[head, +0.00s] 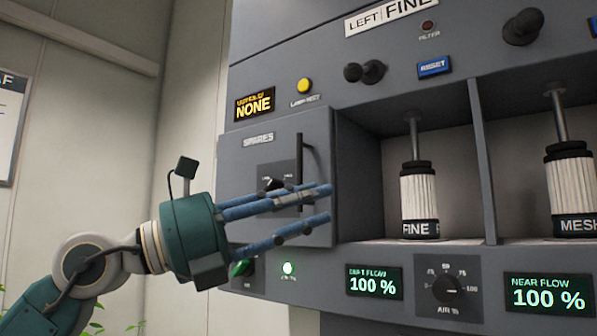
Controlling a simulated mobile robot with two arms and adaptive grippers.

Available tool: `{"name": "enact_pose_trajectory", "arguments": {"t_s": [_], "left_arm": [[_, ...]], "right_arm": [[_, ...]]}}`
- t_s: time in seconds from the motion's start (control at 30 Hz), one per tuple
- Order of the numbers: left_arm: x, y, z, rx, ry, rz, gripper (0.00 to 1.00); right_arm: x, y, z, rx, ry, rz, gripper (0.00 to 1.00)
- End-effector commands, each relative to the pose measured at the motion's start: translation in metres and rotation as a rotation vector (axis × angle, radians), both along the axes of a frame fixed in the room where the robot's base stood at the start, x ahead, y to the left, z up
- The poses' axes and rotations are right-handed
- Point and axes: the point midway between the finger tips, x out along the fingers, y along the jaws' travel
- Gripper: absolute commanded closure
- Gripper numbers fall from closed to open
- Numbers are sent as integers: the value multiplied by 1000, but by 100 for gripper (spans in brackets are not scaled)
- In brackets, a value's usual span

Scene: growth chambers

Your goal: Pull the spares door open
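A small dial plate sits left of the handle. My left gripper (329,204) is in front of the door's lower right part, its blue fingers pointing right and spread apart. The upper fingers cross in front of the handle's lower end. I cannot tell whether they touch it. My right gripper is out of view.
Right of the door is an open bay with a white filter cartridge (418,190) marked "FINE"; a "MESH" cartridge (572,185) stands further right. Below are displays and an air dial (447,288). A yellow lamp (304,86) is above the door.

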Motion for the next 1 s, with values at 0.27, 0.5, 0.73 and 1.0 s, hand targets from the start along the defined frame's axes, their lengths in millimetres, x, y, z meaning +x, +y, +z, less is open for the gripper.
{"name": "enact_pose_trajectory", "arguments": {"t_s": [0.27,0.5,0.73,1.0], "left_arm": [[10,66,55,363,-133,365,69],[15,88,68,429,-133,462,69],[39,61,70,428,-132,459,69],[71,25,70,428,-133,458,69]], "right_arm": [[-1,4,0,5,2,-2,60],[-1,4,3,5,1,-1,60],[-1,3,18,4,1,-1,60],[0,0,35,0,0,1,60]]}}
